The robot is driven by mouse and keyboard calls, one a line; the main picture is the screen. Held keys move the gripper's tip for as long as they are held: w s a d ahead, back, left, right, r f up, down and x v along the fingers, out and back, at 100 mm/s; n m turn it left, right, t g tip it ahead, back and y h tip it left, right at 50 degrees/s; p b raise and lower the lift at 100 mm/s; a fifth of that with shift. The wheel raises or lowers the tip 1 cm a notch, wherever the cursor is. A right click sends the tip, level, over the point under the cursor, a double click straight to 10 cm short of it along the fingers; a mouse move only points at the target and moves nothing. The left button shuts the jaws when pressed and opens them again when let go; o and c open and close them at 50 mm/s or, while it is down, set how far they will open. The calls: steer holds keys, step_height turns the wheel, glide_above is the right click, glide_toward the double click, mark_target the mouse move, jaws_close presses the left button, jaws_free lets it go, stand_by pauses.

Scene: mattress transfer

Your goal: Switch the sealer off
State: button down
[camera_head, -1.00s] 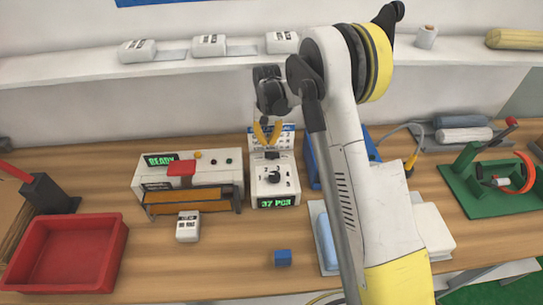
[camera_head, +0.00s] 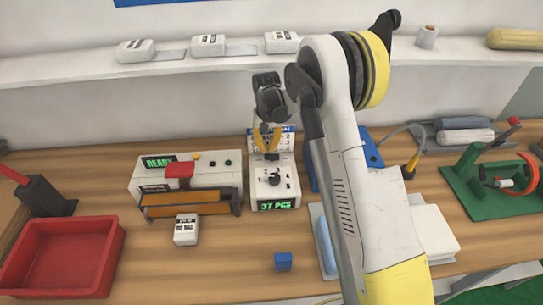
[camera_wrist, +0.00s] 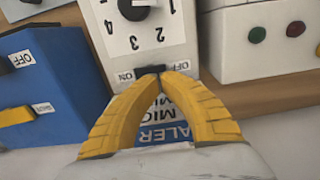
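The sealer's control box (camera_head: 284,192) is white, with a black dial (camera_head: 273,179), a green "37 PCS" display and an upright labelled plate behind. It also shows in the wrist view (camera_wrist: 172,40), where ON and OFF labels flank a small black switch (camera_wrist: 150,70). My gripper (camera_head: 267,150) points down over the back of this box. In the wrist view its yellow fingers (camera_wrist: 158,74) converge at the switch, with their tips close together. The tips hide part of the switch, so its position and any contact are unclear.
A white machine (camera_head: 215,173) with a "READY" display and red part stands left of the box. A blue unit (camera_wrist: 45,75) stands close on the other side.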

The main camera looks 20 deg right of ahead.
mark_target(268, 156)
steer(key=shift+f+b, duration=1.4)
steer(key=shift+f, duration=0.45)
stand_by(1.2)
steer(key=shift+r, duration=0.1)
steer(key=shift+r+p, duration=1.65)
steer(key=shift+r, duration=1.8)
steer(key=shift+r, duration=0.1)
